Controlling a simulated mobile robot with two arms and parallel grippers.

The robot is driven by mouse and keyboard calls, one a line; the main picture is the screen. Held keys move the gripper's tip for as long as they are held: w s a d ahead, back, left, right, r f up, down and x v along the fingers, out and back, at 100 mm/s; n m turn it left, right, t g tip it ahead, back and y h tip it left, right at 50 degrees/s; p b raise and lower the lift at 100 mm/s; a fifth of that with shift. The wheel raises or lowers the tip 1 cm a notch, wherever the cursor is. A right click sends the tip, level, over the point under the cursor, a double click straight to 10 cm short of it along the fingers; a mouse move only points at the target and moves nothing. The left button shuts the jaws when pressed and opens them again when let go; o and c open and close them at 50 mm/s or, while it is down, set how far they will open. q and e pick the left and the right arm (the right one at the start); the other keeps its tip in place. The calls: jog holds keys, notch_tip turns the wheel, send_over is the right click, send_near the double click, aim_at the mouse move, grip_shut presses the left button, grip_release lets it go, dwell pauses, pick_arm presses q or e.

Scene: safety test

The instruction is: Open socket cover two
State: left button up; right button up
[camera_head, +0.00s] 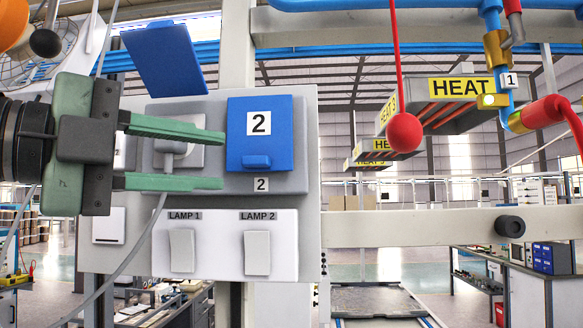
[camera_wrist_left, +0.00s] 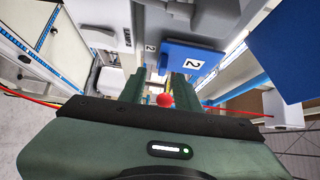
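Socket cover two (camera_head: 258,133) is a blue lid with a white "2" label and a small tab at its lower edge. It is shut over its socket on the grey panel (camera_head: 290,184). It also shows in the left wrist view (camera_wrist_left: 208,53), beyond the fingers. My left gripper (camera_head: 222,160) is open and empty, its two green fingers one above the other. In the head view the fingertips end just left of the cover's left edge, at about tab height. I cannot tell whether they touch anything. My right gripper is not in view.
Another blue cover (camera_head: 165,55) stands raised at upper left, with a plug (camera_head: 172,147) and grey cable below it, behind my fingers. Lamp switches (camera_head: 257,253) sit beneath cover two. A red ball (camera_head: 405,133) hangs on a red line to the right.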

aim_at(245, 161)
pick_arm(q)
jog(key=shift+a+r, duration=0.1)
jog(key=shift+r, duration=0.1)
jog(key=shift+w+d+r+p, duration=0.15)
jog(key=shift+w+d+p, duration=0.35)
jog(key=shift+p, duration=0.65)
jog(key=x, duration=0.3)
jog(key=shift+w+d+p, duration=0.1)
jog(key=shift+d+p, duration=0.05)
jog(key=shift+p, duration=0.2)
jog(key=shift+w+d+f, duration=0.25)
jog(key=shift+d, duration=0.05)
jog(key=shift+s+a, duration=0.1)
jog(key=shift+a, duration=0.05)
jog(key=shift+s+a, duration=0.1)
jog(key=shift+a, duration=0.05)
grip_shut()
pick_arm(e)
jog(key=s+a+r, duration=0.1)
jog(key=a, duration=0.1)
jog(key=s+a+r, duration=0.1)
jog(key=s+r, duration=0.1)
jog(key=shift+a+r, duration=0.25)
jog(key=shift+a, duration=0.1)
